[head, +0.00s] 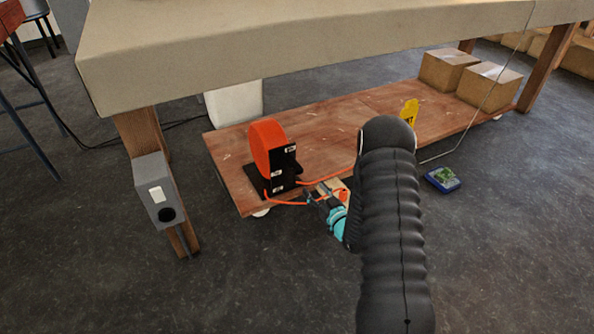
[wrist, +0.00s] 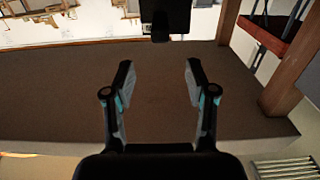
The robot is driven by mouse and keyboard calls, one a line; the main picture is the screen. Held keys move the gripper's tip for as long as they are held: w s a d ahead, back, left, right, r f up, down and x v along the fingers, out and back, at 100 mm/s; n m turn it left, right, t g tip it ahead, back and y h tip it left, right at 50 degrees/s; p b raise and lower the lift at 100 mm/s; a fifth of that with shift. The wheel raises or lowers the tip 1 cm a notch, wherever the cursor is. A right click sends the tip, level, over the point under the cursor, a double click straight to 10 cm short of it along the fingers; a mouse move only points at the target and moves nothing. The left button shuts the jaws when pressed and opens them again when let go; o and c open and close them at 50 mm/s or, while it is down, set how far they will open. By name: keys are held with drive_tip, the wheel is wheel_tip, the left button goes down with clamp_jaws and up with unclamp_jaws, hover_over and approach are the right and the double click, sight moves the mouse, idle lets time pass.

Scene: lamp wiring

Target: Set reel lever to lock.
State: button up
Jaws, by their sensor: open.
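The orange cable reel (head: 266,145) stands upright in a black holder (head: 283,172) at the left end of the low wooden shelf, in the head view. The holder's face carries small white labels, too small to read. A small dark part sticks out at its right edge; I cannot tell whether it is the lever, or how it is set. My gripper (head: 318,196) is just right of the holder, low over the shelf edge, seemingly apart from it. In the wrist view my gripper (wrist: 160,75) has its fingers wide apart with nothing between them.
An orange cable (head: 290,203) runs from the reel past my gripper. The beige bench top (head: 200,50) overhangs the shelf (head: 340,115). A grey socket box (head: 154,190) is on the left bench leg. A blue tray (head: 443,179) lies on the floor at right. Boxes (head: 447,70) stand farther back.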

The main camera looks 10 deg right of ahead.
sight(300, 172)
drive_tip(key=x, duration=1.2)
drive_tip(key=shift+w+a, duration=0.1)
drive_tip(key=shift+w, duration=0.15)
clamp_jaws()
